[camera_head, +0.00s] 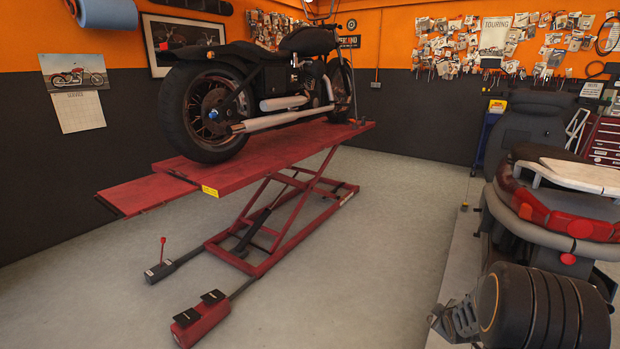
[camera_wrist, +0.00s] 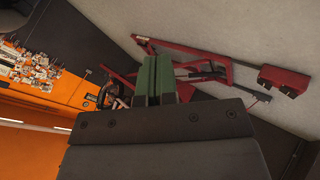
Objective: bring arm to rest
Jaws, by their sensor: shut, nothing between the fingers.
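My gripper (camera_wrist: 157,78) shows in the wrist view, where its two green fingers stand side by side, shut with nothing between them. Behind the fingers, the red motorcycle lift (camera_wrist: 190,48) is partly hidden, and my gripper is apart from it. No part of my arm is clear in the head view. There the raised lift (camera_head: 245,172) carries a dark motorcycle (camera_head: 250,92).
A red foot-pedal box (camera_head: 200,318) and a small lever unit (camera_head: 160,270) lie on the floor before the lift. A second vehicle with a red tail (camera_head: 565,218) and a wide rear tire (camera_head: 545,305) stands at the right. Grey floor is clear between.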

